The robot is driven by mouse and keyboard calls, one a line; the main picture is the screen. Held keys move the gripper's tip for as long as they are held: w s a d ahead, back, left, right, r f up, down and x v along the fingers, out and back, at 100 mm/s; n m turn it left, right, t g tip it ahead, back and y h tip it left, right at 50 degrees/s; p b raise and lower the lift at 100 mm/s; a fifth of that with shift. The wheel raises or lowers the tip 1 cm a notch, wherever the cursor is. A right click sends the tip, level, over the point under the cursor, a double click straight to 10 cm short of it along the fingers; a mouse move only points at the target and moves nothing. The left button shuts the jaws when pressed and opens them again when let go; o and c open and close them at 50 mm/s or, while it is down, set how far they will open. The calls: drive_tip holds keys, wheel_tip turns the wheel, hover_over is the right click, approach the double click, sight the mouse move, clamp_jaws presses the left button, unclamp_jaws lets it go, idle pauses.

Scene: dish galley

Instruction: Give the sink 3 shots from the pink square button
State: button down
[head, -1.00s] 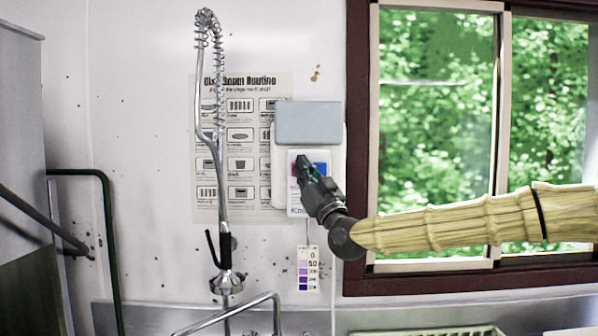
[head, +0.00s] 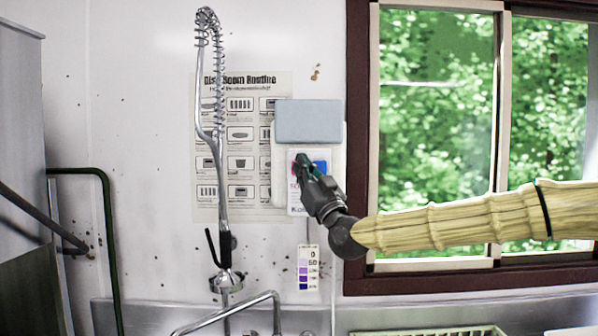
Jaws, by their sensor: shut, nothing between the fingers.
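A white wall dispenser with a grey-blue top (head: 309,122) hangs on the wall left of the window. A sliver of pink or red (head: 294,168) shows at the left, mostly hidden behind my gripper. My gripper (head: 301,159) is shut and empty, with its tips in front of that left part of the panel. I cannot tell whether the tips touch it. The metal sink edge (head: 110,316) shows at the bottom; the basin is largely out of view.
A spring-hose tap (head: 219,150) stands left of the dispenser, in front of a poster (head: 240,86). A curved faucet (head: 240,305) is below. A colour strip (head: 308,268) hangs under the dispenser. The window frame (head: 358,100) is close on the right.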

drive_tip(key=shift+s, duration=0.65)
drive_tip(key=shift+f+b, duration=0.15)
drive_tip(key=shift+b, duration=0.55)
drive_tip(key=shift+w+b, duration=0.45)
drive_tip(key=shift+w, duration=0.75)
idle(1.1)
drive_tip(key=shift+s, duration=0.15)
drive_tip(key=shift+s+b, duration=0.65)
drive_tip(key=shift+s, duration=0.4)
drive_tip(key=shift+s, duration=0.1)
